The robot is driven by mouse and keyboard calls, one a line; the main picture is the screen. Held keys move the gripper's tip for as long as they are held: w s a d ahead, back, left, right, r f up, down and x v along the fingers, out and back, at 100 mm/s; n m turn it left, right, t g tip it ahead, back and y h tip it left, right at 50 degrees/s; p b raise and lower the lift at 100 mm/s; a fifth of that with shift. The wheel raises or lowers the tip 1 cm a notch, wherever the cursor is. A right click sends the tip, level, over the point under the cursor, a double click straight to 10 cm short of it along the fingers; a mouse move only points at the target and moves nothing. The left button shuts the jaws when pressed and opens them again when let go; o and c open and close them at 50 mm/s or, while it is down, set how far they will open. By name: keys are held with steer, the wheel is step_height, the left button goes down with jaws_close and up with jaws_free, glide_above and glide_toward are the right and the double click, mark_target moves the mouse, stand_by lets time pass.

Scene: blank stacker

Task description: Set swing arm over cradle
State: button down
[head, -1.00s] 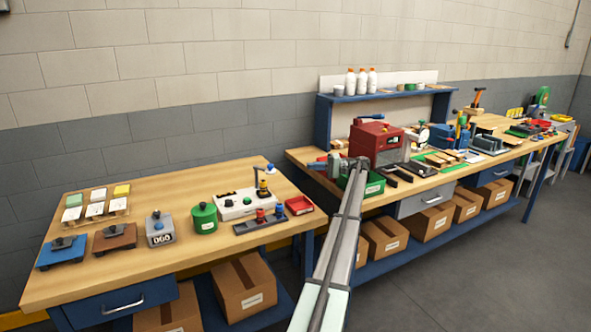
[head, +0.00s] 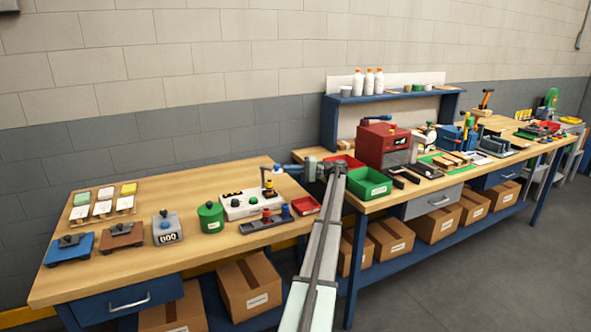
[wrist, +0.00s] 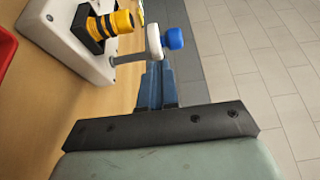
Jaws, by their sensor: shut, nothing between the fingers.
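The swing arm unit stands on a white box (head: 252,204) at the right end of the near bench. Its black and yellow post (head: 267,187) rises from the box; the post also shows in the wrist view (wrist: 112,24). There, a thin grey arm (wrist: 128,58) leads to a white disc (wrist: 154,40) with a blue knob (wrist: 173,38). My gripper (wrist: 155,68) is shut and empty, its blue-grey fingertips close to the disc and knob. I cannot tell whether they touch. In the head view my gripper (head: 274,169) is beside the post's top. I cannot make out the cradle clearly.
A red tray (head: 306,205) and a dark rack with red and blue knobs (head: 267,221) sit by the white box. A green canister (head: 210,217) stands left of it. A green bin (head: 368,184) is on the far bench. Bare bench top lies behind the canister.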

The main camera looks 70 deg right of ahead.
steer(key=shift+a, duration=0.25)
steer(key=a+m+h, duration=0.2)
steer(key=h, duration=0.1)
steer(key=a+m+h, duration=0.2)
steer(key=a+h, duration=0.1)
steer(key=shift+w+t+h, duration=0.15)
steer(key=shift+t+h, duration=0.25)
steer(key=shift+w+a+m, duration=0.3)
steer(key=shift+a, duration=0.15)
steer(key=shift+s, duration=0.1)
stand_by(0.4)
steer(key=shift+s+d, duration=0.25)
steer(key=shift+d, duration=0.05)
glide_toward(278, 174)
steer(key=s, duration=0.5)
steer(key=shift+s, duration=0.2)
